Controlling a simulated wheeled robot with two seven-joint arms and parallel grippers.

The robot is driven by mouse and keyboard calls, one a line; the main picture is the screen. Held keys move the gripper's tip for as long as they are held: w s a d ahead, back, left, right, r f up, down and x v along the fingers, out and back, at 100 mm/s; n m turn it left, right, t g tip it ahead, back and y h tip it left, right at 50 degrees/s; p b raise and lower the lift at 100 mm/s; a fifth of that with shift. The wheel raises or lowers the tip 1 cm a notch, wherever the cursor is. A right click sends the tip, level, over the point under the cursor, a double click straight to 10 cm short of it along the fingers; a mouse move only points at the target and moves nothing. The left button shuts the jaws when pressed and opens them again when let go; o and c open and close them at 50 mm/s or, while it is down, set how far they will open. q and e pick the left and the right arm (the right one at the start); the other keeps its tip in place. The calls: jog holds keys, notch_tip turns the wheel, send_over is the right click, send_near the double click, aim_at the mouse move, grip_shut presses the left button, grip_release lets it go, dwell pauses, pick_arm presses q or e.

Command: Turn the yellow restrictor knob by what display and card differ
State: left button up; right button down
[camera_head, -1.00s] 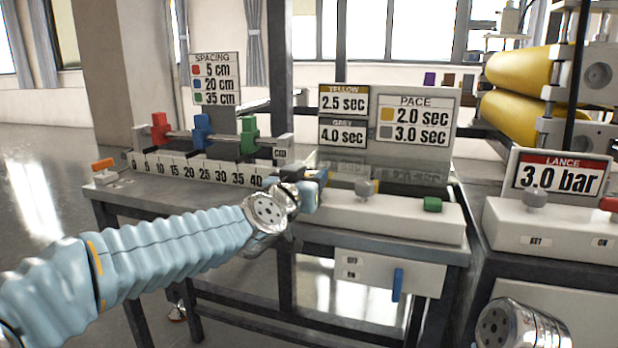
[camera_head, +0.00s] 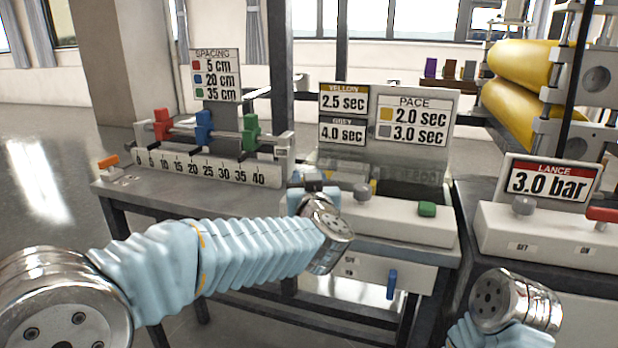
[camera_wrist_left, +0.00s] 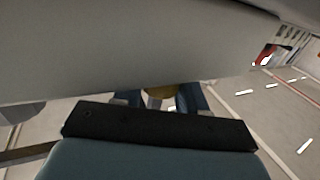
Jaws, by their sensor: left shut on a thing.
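My left gripper (camera_head: 312,186) is at the left end of the white control box (camera_head: 400,216), its fingers mostly hidden by my wrist in the head view. In the left wrist view its blue fingers (camera_wrist_left: 160,100) are shut on the yellow knob (camera_wrist_left: 159,91), which shows only in part below the pale box. The display reads yellow 2.5 sec (camera_head: 343,100) and grey 4.0 sec (camera_head: 342,132). The PACE card (camera_head: 412,121) reads yellow 2.0 sec and grey 3.0 sec. My right gripper is not seen; only part of my right arm shows at lower right.
A grey knob (camera_head: 362,191) and a green button (camera_head: 427,209) sit on the box to the right. A blue lever (camera_head: 391,284) hangs below. The spacing rail (camera_head: 215,170) stands left, the lance unit (camera_head: 535,232) right.

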pick_arm(q)
jog(key=o, duration=1)
jog(key=shift+c, duration=0.2)
jog(key=s+d+b, duration=0.1)
jog(key=s, duration=1.2)
jog(key=shift+s+d, duration=0.15)
jog(key=shift+s, duration=0.25)
